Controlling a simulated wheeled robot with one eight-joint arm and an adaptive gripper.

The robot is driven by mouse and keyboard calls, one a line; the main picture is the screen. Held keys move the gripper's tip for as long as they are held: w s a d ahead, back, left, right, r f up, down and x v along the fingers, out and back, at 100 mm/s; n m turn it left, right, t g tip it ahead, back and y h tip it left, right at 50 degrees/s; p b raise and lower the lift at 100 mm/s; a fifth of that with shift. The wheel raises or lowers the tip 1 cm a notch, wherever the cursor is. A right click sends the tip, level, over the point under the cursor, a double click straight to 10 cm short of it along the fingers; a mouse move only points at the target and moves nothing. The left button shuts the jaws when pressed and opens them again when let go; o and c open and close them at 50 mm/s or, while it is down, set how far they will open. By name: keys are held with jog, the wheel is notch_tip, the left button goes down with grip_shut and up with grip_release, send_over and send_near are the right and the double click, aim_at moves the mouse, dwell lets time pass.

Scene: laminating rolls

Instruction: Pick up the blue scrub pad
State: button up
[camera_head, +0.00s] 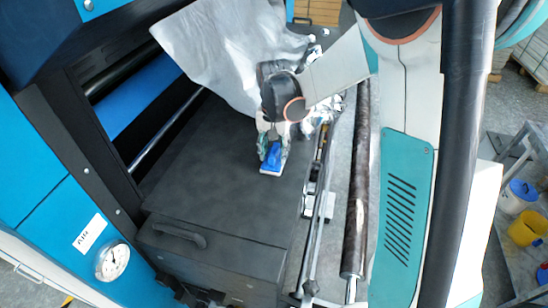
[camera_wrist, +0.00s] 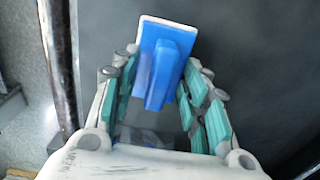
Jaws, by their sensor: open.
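The blue scrub pad (camera_head: 273,158) lies on the dark flat top of the machine, near its right edge. It has a white base and a raised blue handle. In the wrist view the blue scrub pad (camera_wrist: 166,60) is at the top centre, its handle reaching down between my fingertips. My gripper (camera_wrist: 165,75) is open, with green-padded fingers on both sides of the pad's near part. In the head view my gripper (camera_head: 273,142) is right above and behind the pad, and partly hides it. I cannot tell whether the fingers touch it.
The dark machine top (camera_head: 215,190) is clear to the left and front of the pad. A silvery sheet (camera_head: 215,50) hangs behind. A long dark roller (camera_head: 357,190) runs along the right. A grey cart with a yellow bucket (camera_head: 526,230) stands at far right.

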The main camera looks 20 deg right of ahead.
aim_at(274, 150)
grip_shut()
dwell(0.4)
notch_tip(274, 150, up, 20)
jog(key=b, duration=0.1)
jog(key=shift+b, duration=0.35)
jog(key=c, duration=0.7)
grip_release()
grip_shut()
